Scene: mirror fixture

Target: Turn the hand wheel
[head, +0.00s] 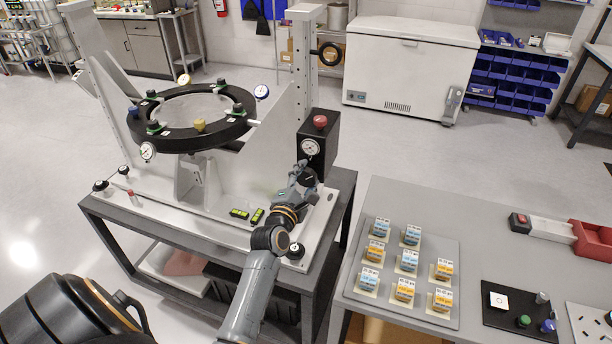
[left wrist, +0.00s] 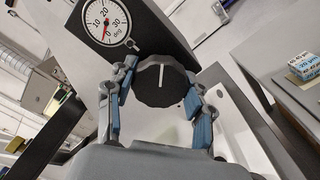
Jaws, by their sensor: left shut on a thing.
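The hand wheel, a black scalloped knob (left wrist: 162,80) with a white line on its face, sits between my left gripper's blue-padded fingers in the left wrist view. The white line stands nearly upright in that picture. My left gripper (left wrist: 158,100) is shut on the knob's rim. In the head view my left gripper (head: 303,180) reaches the front of the black box (head: 319,143), partly hiding the knob. A round dial (left wrist: 106,20) marked in degrees with a red needle is on the box beside the knob. My right gripper is not in view.
A black ring (head: 190,141) with clamps and gauges stands on the fixture left of the box. A grey table (head: 420,200) at right carries a tray (head: 352,293) of small labelled boxes. Another black wheel (head: 330,53) is on the column behind.

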